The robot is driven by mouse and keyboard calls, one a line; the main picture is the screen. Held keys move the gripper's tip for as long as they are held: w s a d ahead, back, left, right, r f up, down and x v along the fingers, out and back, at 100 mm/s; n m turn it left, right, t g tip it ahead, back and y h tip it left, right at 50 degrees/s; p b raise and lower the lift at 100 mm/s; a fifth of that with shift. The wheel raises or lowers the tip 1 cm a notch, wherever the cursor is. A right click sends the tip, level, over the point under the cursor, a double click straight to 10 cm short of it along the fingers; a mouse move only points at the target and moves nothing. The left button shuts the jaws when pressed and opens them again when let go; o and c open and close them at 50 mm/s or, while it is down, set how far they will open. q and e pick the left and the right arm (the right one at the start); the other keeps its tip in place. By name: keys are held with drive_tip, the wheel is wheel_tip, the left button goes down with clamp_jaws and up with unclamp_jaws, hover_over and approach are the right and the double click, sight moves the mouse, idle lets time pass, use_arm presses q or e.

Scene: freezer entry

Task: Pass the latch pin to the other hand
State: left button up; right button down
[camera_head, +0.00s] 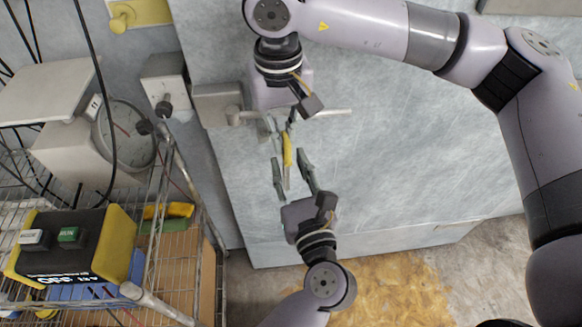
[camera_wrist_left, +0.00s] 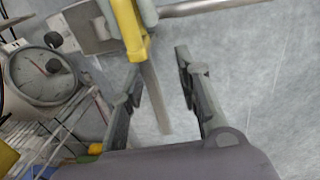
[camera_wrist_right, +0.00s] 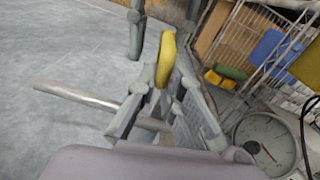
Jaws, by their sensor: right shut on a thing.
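The latch pin has a yellow handle (camera_head: 287,150) and a grey metal shaft (camera_wrist_left: 156,100). My right gripper (camera_head: 280,130) comes down from the top of the head view and is shut on the yellow handle, which stands between its fingers in the right wrist view (camera_wrist_right: 167,60). My left gripper (camera_head: 289,158) comes up from below, with its fingers spread apart. In the left wrist view the shaft hangs between the open left fingers (camera_wrist_left: 158,62), and I see no clear contact on both sides. Part of the handle is hidden by the right fingers.
A pale freezer panel (camera_head: 400,160) with a metal handle bar (camera_head: 335,112) lies behind the grippers. At left stand a wire rack (camera_head: 165,190), a dial gauge (camera_head: 127,135) and a yellow-black box (camera_head: 70,245). Free room lies right of the grippers.

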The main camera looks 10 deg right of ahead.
use_arm(q)
drive_tip(key=c, duration=0.5)
drive_tip(key=shift+d, duration=0.1)
clamp_jaws()
use_arm(e)
drive_tip(key=shift+a, duration=0.1)
drive_tip(key=c, duration=1.8)
unclamp_jaws()
drive_tip(key=shift+o, duration=0.8)
drive_tip(key=shift+r, duration=0.1)
